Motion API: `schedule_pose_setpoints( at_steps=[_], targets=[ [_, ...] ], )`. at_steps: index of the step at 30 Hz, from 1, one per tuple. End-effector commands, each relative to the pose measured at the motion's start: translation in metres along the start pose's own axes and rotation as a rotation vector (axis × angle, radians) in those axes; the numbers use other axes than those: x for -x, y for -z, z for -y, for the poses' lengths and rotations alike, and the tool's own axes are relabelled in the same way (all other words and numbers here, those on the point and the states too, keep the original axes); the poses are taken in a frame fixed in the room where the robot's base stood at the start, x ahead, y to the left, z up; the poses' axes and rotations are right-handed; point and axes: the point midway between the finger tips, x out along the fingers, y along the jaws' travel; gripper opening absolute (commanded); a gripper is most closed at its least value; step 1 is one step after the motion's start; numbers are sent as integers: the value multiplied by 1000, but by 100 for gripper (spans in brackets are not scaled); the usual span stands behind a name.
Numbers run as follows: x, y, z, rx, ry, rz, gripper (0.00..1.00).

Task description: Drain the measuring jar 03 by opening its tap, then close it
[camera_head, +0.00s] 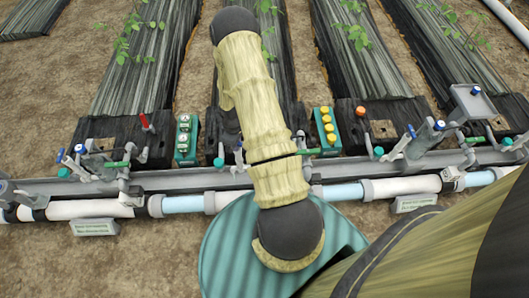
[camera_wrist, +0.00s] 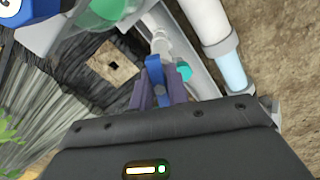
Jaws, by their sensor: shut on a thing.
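In the wrist view my gripper (camera_wrist: 158,90) has its two purple-grey fingers closed on a blue tap handle (camera_wrist: 154,70). The handle stands upright between the fingers, by a grey pipe fitting (camera_wrist: 160,42). A clear vessel with a green part inside (camera_wrist: 104,12) shows at the top left, cut off by the frame; I cannot read which jar it is. A clear jar (camera_head: 424,140) stands at the right beside a blue lever (camera_head: 410,131). Whether liquid is flowing cannot be seen.
A grey rail (camera_head: 200,180) with white and clear blue pipe (camera_head: 342,193) runs across the head view. A green box with yellow knobs (camera_head: 327,131) and one with white dials (camera_head: 186,138) stand behind it. A round teal ribbed lid (camera_head: 222,255) is in front. Red lever (camera_head: 147,122) at left.

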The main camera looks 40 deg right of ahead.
Motion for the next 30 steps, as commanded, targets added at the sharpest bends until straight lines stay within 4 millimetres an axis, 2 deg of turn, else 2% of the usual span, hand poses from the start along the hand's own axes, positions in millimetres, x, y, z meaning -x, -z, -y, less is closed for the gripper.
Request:
schedule_pose_setpoints(
  at_steps=[1, 9, 12, 30],
  targets=[
    [5, 0, 1, 68, 2, -1, 0],
    [4, 1, 1, 466, 1, -1, 0],
    [2, 1, 1, 557, 1, -1, 0],
    [0, 1, 0, 568, -1, -1, 0]
  ],
)
